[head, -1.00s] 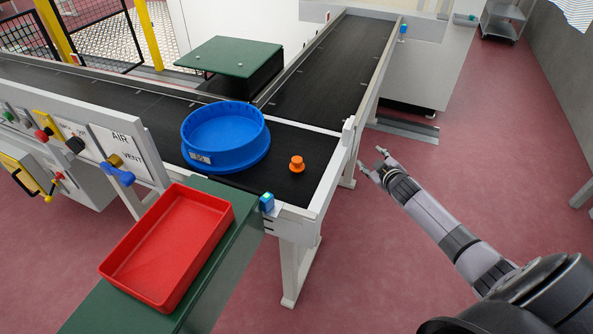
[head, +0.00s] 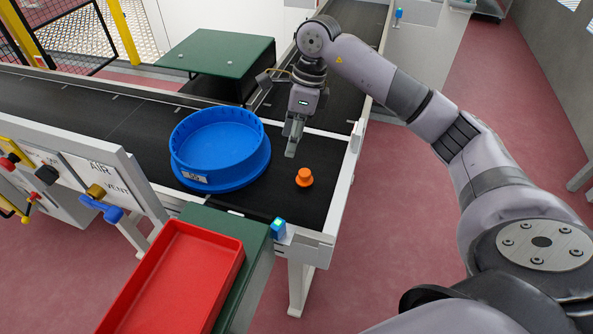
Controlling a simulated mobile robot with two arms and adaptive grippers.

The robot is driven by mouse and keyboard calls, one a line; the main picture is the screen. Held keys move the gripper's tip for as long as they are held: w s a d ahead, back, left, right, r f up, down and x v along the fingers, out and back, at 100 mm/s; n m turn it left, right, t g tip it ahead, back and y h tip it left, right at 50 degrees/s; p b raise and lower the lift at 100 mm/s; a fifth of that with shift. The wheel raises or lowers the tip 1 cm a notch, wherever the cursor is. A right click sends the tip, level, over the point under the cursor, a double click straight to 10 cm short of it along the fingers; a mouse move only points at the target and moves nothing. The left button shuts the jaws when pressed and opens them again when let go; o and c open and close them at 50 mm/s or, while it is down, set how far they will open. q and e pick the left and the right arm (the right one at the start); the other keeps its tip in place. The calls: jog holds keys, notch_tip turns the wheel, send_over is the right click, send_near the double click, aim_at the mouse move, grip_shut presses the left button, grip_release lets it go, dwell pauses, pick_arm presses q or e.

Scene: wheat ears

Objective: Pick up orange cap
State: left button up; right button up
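The orange cap (head: 304,178), a small knobbed piece, stands on the black conveyor belt near its front right corner. My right gripper (head: 291,152) points down over the belt, just behind and to the left of the cap, apart from it in the picture. Its fingers overlap from this angle, so I cannot tell how far apart they are. Nothing shows held in it. My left gripper is not in view.
A round blue tub (head: 221,184) sits on the belt left of the cap. A red tray (head: 178,281) lies on a green surface (head: 252,262) in front. A small blue device (head: 278,228) is at the belt's front edge. A green-topped box (head: 216,60) stands behind.

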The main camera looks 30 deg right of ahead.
jog(key=d+r+h, duration=0.1)
jog(key=d+h, duration=0.1)
jog(key=d, duration=0.2)
jog(key=p, duration=0.1)
send_near(305, 172)
jog(key=shift+h, duration=0.3)
jog(key=f, duration=0.5)
jog(key=shift+s+a+f, duration=0.15)
jog(key=shift+s+a, duration=0.1)
jog(key=shift+w+f+p, duration=0.25)
jog(key=shift+f, duration=1.2)
jog(key=shift+w+f+p, duration=0.2)
jog(key=shift+f, duration=1.3)
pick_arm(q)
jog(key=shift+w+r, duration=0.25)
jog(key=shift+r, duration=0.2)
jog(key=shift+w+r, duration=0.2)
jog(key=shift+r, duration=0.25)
pick_arm(e)
jog(key=shift+c, duration=0.2)
jog(key=c, duration=0.6)
jog(key=shift+r, duration=0.15)
